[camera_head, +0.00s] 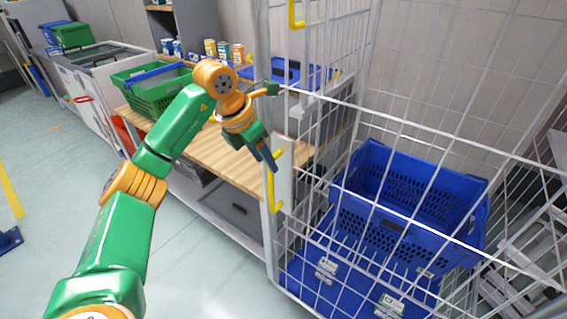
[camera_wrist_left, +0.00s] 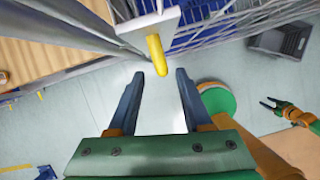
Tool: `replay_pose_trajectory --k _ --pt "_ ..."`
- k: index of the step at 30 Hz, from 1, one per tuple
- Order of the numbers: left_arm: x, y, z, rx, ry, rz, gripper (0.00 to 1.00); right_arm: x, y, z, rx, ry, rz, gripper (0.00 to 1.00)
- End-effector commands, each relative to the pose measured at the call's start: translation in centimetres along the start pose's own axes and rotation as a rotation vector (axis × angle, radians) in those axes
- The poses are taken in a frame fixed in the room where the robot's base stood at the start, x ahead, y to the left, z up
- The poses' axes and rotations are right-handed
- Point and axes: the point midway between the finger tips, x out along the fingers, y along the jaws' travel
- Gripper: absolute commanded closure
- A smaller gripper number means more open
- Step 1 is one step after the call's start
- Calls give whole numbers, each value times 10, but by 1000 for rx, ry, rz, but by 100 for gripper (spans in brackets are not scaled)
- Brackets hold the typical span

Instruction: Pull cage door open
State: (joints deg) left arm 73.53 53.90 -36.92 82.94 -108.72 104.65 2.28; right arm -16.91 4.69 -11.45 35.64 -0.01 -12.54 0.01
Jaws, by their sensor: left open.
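The wire cage (camera_head: 276,240) stands at the right of the head view, with a yellow handle (camera_head: 270,182) on its near left post. My left gripper (camera_head: 272,160) is beside the upper part of this handle. In the left wrist view the yellow handle (camera_wrist_left: 156,54) juts from a pale plate, just beyond the open fingertips of my left gripper (camera_wrist_left: 160,73) and roughly in line with the gap between them. The fingers are not closed on it. My right gripper (camera_wrist_left: 269,102) shows small at the right of the wrist view, its fingers apart and empty.
A blue crate (camera_head: 462,188) sits inside the cage on blue panels. A wooden-topped bench (camera_head: 205,150) with a green basket (camera_head: 150,98) stands behind my left arm. A grey bin (camera_wrist_left: 281,42) is on the floor. Open floor lies left of the cage.

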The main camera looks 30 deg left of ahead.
Motion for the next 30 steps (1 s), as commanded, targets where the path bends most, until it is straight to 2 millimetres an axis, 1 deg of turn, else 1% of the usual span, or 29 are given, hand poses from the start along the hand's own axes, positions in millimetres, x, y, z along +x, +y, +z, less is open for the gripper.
replay_pose_trajectory --k 2,9,12,15,20,21,23,24,26,30 --pt "6 1 0 0 4 4 50 -2 0 1 0 -2 0 50" --pt "52 0 0 0 5 0 50 -10 -1 5 1 -13 -2 50" --pt "64 0 0 0 3 -1 50 -12 -1 5 1 -12 -2 50" --pt "70 0 0 1 0 1 50 -12 -2 4 1 -11 -3 50" --pt "70 0 0 1 0 1 50 -12 -2 3 1 -9 -4 50" --pt "70 0 0 1 0 1 56 -12 -2 3 1 -9 -4 50" --pt "70 0 0 1 0 1 72 -12 -2 3 1 -9 -4 50" --pt "70 0 0 1 0 1 83 -12 -2 3 1 -9 -4 50" --pt "70 0 0 1 0 1 99 -12 -2 3 1 -8 -4 50" --pt "70 0 0 1 0 0 100 -12 -2 3 1 -7 -4 50"
